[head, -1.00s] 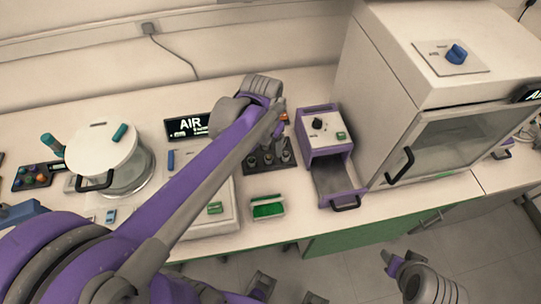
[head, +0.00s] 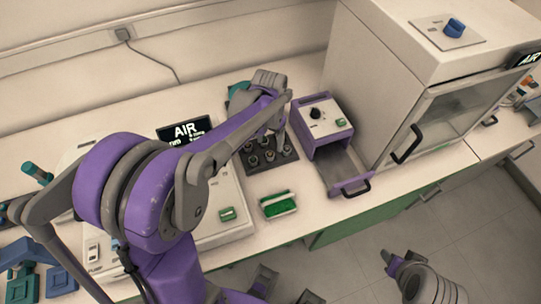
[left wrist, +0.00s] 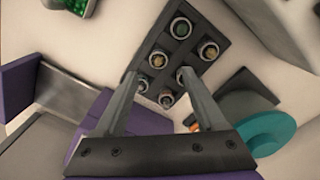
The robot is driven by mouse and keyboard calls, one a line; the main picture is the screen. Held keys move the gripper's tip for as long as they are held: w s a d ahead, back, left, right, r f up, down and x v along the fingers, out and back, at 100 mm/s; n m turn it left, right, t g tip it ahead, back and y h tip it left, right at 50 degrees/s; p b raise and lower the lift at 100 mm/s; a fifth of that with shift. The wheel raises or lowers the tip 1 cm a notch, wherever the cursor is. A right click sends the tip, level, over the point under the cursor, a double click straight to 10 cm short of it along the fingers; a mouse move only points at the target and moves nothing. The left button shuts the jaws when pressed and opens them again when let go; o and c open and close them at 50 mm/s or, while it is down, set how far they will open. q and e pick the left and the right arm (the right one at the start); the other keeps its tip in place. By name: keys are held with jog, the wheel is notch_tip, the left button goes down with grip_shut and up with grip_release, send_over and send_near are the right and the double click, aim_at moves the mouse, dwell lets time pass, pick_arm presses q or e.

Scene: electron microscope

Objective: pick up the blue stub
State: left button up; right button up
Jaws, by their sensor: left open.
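A dark rack (head: 268,165) on the bench holds several small round stubs. The rack also shows in the left wrist view (left wrist: 222,35), where the stub tops look greenish, yellowish or grey. In the left wrist view a stub (left wrist: 158,61) shows between the fingertips. In the head view my left gripper (head: 281,135) is over the rack's far right part. My right gripper (head: 387,258) hangs low over the floor, away from the bench.
A purple box with an open drawer (head: 345,172) stands right of the rack, beside a large white glass-fronted cabinet (head: 385,75). A small green-filled tray (head: 279,205) lies in front of the rack. A teal round object (left wrist: 268,132) lies close beside the rack.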

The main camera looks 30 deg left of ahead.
aim_at(270, 154)
pick_arm(q)
notch_tip(270, 154, down, 6)
jog(key=shift+s+d+r, duration=0.1)
jog(key=shift+s+d, duration=0.05)
dwell(0.3)
grip_shut()
